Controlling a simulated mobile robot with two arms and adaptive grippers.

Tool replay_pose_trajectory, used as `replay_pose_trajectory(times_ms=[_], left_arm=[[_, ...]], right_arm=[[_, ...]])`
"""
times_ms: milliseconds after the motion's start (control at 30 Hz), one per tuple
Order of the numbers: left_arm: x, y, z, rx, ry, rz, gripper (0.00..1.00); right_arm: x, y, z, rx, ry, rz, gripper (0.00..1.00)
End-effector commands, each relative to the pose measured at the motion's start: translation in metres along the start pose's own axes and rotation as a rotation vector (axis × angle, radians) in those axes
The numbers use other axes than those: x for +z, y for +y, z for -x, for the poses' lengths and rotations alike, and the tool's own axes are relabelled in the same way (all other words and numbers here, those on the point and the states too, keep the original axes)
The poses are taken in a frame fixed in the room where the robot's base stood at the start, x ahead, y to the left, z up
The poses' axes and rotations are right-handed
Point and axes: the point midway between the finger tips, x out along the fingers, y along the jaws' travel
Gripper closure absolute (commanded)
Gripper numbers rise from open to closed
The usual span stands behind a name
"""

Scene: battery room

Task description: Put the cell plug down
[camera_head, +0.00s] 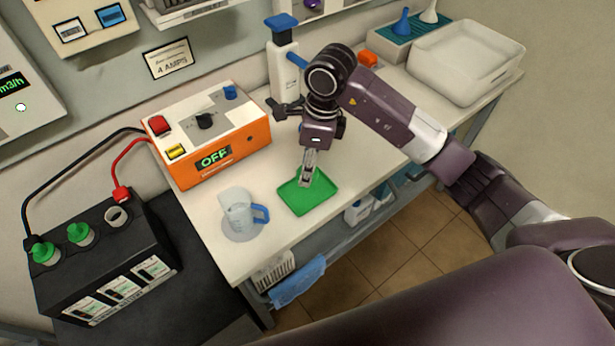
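The black battery (110,265) at the left has two green cell plugs, one at its left (43,251) and one in the middle (79,233). Its right filler opening (117,216) is uncovered. My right gripper (306,180) points down over the green tray (318,200) on the white bench, its fingertips low over the tray's back left part. The fingers look close together. A third cell plug cannot be made out; a green one between the fingertips would blend with the tray. My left gripper is not in view.
A clear jug with a blue handle (238,210) stands left of the tray. An orange charger reading OFF (210,135) is behind it, with black and red leads running to the battery. A white basin (466,60) is at the back right.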

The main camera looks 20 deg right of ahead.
Motion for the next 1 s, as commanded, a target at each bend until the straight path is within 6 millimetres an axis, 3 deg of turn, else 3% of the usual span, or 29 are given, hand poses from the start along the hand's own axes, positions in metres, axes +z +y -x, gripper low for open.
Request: replay_pose_trajectory(times_ms=[533,900,933,1000], left_arm=[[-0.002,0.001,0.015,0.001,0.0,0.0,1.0],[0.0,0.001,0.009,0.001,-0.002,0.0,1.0],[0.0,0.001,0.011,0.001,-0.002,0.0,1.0],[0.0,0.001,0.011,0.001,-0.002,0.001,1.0]], right_arm=[[-0.009,0.001,-0.059,0.002,0.001,0.0,0.75],[-0.01,-0.001,-0.066,-0.001,0.0,0.001,0.75],[-0.01,-0.001,-0.064,-0.001,0.0,0.001,0.59],[-0.01,0.0,-0.064,-0.001,0.0,0.001,0.51]])
